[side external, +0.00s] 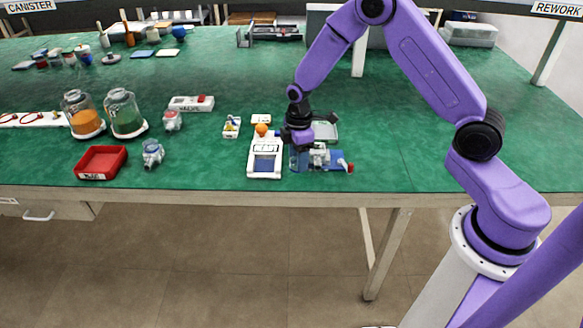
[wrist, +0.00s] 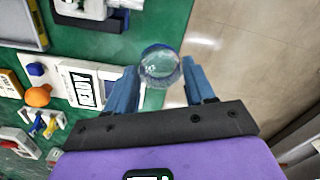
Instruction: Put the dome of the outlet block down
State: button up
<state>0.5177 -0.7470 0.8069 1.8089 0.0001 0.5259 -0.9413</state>
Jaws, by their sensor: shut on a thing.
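A small clear dome (wrist: 160,65) sits between the two blue fingers of my gripper (wrist: 162,85) in the wrist view. My gripper is shut on it. In the side view my gripper (side external: 299,155) hangs low near the front of the green table, just right of the white test unit; the dome is too small to make out clearly there. The white and grey outlet block (side external: 320,157) stands just right of my gripper on a blue base. Part of it shows at the top of the wrist view (wrist: 95,10). I cannot tell whether the dome touches the table.
The white test unit (side external: 265,160) with an orange knob (side external: 261,130) is close on the left. A grey tray (side external: 325,131) lies behind. A red bin (side external: 101,162) and two jars (side external: 126,115) stand farther left. The table's front edge (wrist: 185,25) is near the dome; green table right of the block is free.

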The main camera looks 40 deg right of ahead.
aim_at(292, 160)
jog(key=shift+w+f, duration=1.25)
jog(key=shift+f, duration=1.75)
jog(key=shift+f, duration=0.2)
jog(key=o, duration=1)
jog(key=shift+r, duration=0.15)
notch_tip(292, 160, up, 12)
jog(key=shift+s+a+r, duration=0.1)
